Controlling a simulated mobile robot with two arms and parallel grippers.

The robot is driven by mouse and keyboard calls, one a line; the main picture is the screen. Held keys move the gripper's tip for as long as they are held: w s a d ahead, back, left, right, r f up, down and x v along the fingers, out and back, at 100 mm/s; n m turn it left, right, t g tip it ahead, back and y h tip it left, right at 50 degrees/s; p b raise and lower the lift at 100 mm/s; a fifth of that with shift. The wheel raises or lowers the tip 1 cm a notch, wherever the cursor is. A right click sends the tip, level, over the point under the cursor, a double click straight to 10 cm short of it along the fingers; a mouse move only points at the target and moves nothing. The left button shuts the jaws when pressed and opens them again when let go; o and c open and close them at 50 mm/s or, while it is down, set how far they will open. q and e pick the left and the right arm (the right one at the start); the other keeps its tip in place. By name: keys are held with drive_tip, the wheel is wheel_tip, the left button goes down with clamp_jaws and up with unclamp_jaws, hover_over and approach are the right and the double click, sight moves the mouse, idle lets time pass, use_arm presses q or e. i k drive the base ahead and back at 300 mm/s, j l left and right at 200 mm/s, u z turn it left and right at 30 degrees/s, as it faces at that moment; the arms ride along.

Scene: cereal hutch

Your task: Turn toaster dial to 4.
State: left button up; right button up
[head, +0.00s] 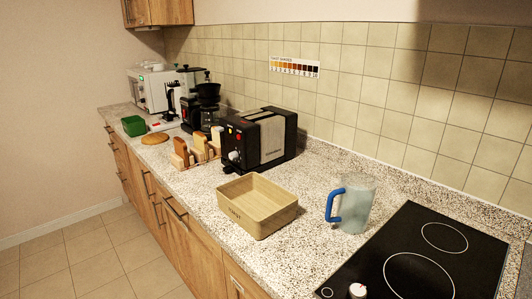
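A black and silver toaster (259,139) stands on the speckled counter in the middle of the head view. Its left-facing end is black, with small red and yellow buttons or lights. A round dial (234,156) sits low on that end; its setting is too small to read. A toast shades chart (295,67) with a row of colours from pale to dark is on the tiled wall above the toaster. Neither of my grippers shows in this view.
A toast rack with bread slices (197,151) stands just left of the toaster's dial end. A wooden box (257,204) and a jug with blue handle (352,204) stand in front. A coffee maker (207,104) is behind left. A black hob (425,256) lies at right.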

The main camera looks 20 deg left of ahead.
sight(233, 155)
drive_tip(key=i+j+z, duration=0.3)
drive_tip(key=j, duration=0.5)
drive_tip(key=j+z, duration=0.25)
drive_tip(key=j, duration=0.55)
drive_tip(key=j+z, duration=0.3)
drive_tip(key=j, duration=0.55)
drive_tip(key=i, duration=0.05)
